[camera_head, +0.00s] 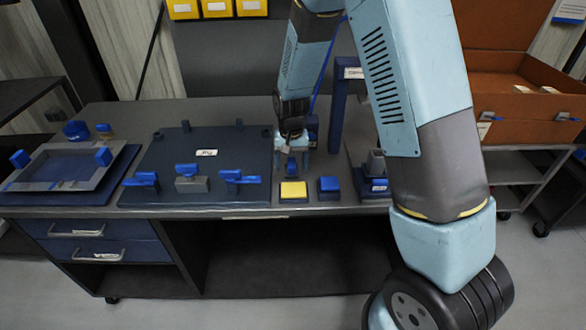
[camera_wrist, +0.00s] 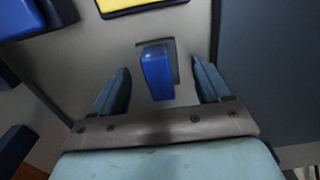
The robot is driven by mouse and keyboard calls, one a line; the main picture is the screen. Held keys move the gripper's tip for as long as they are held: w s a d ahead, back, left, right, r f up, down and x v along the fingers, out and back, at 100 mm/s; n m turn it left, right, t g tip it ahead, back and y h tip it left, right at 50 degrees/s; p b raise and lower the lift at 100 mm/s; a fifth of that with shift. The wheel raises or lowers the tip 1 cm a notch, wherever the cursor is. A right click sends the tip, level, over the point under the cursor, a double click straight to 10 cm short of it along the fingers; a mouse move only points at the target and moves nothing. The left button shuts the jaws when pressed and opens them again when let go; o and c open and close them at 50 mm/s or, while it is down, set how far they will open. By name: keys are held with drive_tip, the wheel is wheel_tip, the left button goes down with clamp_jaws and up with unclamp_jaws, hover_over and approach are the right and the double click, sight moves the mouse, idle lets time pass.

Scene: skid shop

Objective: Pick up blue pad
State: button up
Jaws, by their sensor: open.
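My gripper (camera_head: 293,152) is open above the table, behind the yellow pad. In the wrist view its fingers (camera_wrist: 159,80) are spread on either side of an upright blue block (camera_wrist: 156,72) on a small grey plate, with visible gaps. This block also shows below my gripper in the head view (camera_head: 291,168). A square blue pad (camera_head: 329,185) on a dark base lies near the table's front edge, right of the yellow pad (camera_head: 293,190). A blue part at the wrist view's upper left (camera_wrist: 18,18) looks like that pad, cut by the edge. Nothing is held.
A dark board (camera_head: 210,142) with several blue-handled clamps lies left of my gripper. A grey frame (camera_head: 38,166) with blue blocks is farther left. A tall blue post (camera_head: 338,115) stands close on the right. An orange box (camera_head: 525,130) is at the far right.

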drive_tip(key=shift+f, duration=0.4)
drive_tip(key=c, duration=1.2)
drive_tip(key=shift+r, duration=0.1)
drive_tip(key=shift+c, duration=0.2)
drive_tip(key=shift+r, duration=0.2)
wheel_tip(320, 180, up, 2)
drive_tip(key=shift+r, duration=0.15)
drive_tip(key=s+d+r, duration=0.4)
drive_tip(key=s+r, duration=0.6)
drive_tip(key=s, duration=0.3)
drive_tip(key=shift+s, duration=0.25)
